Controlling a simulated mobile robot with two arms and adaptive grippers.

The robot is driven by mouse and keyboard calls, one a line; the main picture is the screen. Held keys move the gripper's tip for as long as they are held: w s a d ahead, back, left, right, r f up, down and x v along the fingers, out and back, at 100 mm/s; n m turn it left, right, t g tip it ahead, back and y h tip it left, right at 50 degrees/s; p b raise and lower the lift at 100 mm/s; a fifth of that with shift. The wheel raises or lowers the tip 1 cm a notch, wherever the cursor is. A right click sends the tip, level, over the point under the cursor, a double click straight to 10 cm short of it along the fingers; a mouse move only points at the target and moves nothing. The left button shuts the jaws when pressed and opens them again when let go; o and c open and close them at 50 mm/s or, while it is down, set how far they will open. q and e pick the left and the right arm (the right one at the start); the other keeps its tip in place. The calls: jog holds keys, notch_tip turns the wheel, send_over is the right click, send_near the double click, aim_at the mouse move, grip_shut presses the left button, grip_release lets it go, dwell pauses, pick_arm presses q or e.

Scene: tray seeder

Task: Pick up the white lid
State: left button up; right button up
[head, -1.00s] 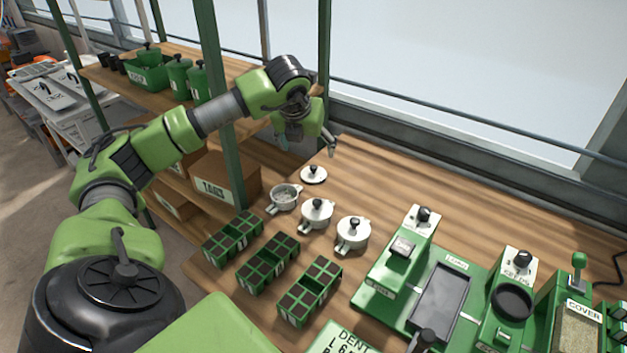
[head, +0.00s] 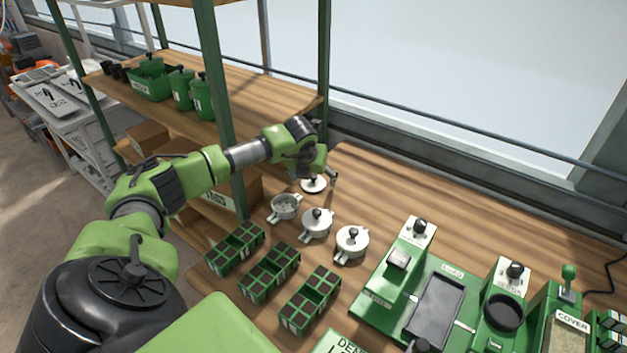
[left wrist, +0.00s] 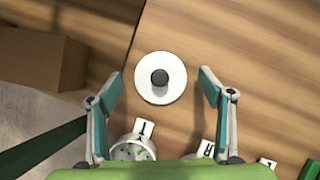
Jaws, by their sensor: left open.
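The white lid (head: 314,186) is a round disc with a dark knob, lying on the wooden table behind the open pot (head: 285,207). In the left wrist view the lid (left wrist: 160,78) lies flat near the table's edge, its black knob facing up. My left gripper (head: 324,178) hangs just above the lid and partly covers it in the head view. In the left wrist view the left gripper (left wrist: 160,82) is open, one finger on each side of the lid, with no contact visible. My right gripper is not in view.
Two lidded white pots (head: 317,224) (head: 352,243) stand right of the open pot. Green seed trays (head: 235,248) sit in front. A shelf post (head: 218,95) and cardboard box (left wrist: 38,58) are close on the left.

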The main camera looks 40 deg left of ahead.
pick_arm(q)
jog(key=shift+w+f, duration=0.1)
jog(key=shift+f, duration=0.1)
jog(key=c, duration=1)
jog(key=shift+r, duration=0.15)
